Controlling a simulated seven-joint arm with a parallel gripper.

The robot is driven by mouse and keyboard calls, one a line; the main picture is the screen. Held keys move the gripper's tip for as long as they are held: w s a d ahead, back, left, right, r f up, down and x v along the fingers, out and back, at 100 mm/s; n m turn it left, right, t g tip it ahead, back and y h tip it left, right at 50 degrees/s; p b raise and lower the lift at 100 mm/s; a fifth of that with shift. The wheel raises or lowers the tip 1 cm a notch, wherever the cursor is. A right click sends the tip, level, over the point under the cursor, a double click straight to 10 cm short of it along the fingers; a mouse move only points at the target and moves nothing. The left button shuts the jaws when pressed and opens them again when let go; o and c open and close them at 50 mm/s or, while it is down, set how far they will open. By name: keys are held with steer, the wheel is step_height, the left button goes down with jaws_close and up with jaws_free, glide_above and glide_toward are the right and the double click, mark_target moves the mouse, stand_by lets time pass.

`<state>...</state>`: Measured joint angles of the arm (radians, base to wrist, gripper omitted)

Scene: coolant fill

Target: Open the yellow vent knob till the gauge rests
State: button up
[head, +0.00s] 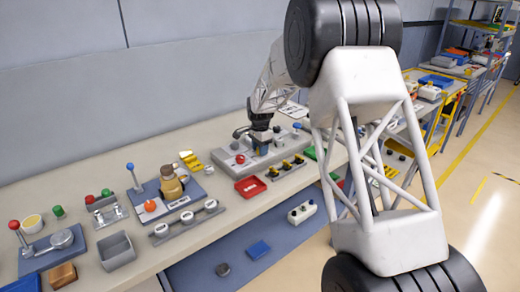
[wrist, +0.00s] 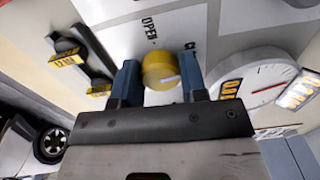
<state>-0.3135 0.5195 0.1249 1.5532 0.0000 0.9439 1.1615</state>
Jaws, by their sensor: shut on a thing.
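The yellow vent knob (wrist: 160,70) sits between the two blue fingers of my gripper (wrist: 160,82) in the wrist view. The fingers are shut on it from both sides. A pale mark shows on the knob's near side. The word OPEN is printed on the panel above and left of it; another label is partly hidden by the right finger. The round white gauge (wrist: 262,78) is to the right, with a red needle; its scale is too small to read. In the head view my gripper (head: 262,146) is down at the grey panel, hiding the knob.
Dark fittings with yellow tags (wrist: 66,58) are left of the knob in the wrist view. In the head view, a red tray (head: 250,187) lies in front of the panel, and a red-topped knob (head: 240,158) stands left of my gripper. Several other fixtures fill the bench's left.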

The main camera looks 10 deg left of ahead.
steer(key=n, duration=0.7)
steer(key=shift+n, duration=0.3)
steer(key=n, duration=0.3)
steer(key=shift+n, duration=0.3)
steer(key=shift+d+n, duration=0.1)
steer(key=shift+n, duration=1.8)
steer(key=o, duration=0.9)
steer(key=shift+r, duration=0.15)
